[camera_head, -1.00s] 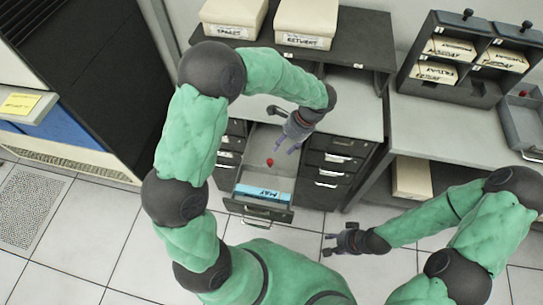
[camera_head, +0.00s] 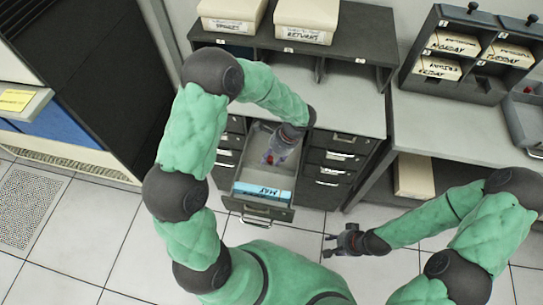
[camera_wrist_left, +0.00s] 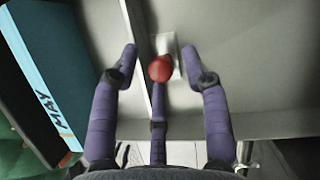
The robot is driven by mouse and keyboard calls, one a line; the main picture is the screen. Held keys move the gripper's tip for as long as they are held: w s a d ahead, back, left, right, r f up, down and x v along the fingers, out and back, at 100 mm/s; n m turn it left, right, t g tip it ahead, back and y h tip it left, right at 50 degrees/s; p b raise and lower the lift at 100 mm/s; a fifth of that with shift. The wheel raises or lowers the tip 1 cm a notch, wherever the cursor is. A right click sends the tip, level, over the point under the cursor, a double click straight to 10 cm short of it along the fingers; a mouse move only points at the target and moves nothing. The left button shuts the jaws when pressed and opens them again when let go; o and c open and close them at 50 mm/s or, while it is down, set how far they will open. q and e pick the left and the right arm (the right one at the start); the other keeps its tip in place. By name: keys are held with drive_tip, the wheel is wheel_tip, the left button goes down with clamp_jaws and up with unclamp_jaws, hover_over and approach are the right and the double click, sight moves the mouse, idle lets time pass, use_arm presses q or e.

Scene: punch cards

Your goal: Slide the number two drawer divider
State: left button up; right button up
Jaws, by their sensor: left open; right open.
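The open drawer (camera_head: 275,213) is pulled out from the cabinet under the desk. A red knob (camera_wrist_left: 160,69) on a pale metal piece (camera_wrist_left: 166,45) shows inside it in the left wrist view. A thin wall runs just left of the knob there; I cannot make out a number two. A blue block of cards marked MAY (camera_head: 263,193) lies at the drawer's front end. My left gripper (camera_head: 271,158) is open inside the drawer, its fingers (camera_wrist_left: 163,60) on either side of the knob, with contact unclear. My right gripper (camera_head: 326,243) is open and empty above the floor at right.
Closed drawers (camera_head: 330,170) flank the open one. The grey desktop (camera_head: 345,110) above is clear, with two labelled boxes (camera_head: 306,18) on the shelf behind. A black card rack (camera_head: 470,50) stands on the right table.

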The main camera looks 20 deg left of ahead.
use_arm(q)
clamp_jaws()
drive_tip(key=shift+w+a+r, duration=0.1)
drive_tip(key=shift+w+a, duration=0.1)
drive_tip(key=shift+w, duration=0.55)
drive_tip(key=shift+w+a+f, duration=0.1)
drive_tip(key=shift+w+a, duration=0.05)
drive_tip(key=shift+w, duration=0.55)
drive_tip(key=shift+w+a+r, duration=0.1)
drive_tip(key=shift+w+a, duration=0.1)
drive_tip(key=shift+w, duration=0.55)
drive_tip(key=shift+c, duration=1.2)
unclamp_jaws()
drive_tip(key=shift+o, duration=1.2)
drive_tip(key=shift+s+a, duration=0.1)
drive_tip(key=shift+a, duration=0.05)
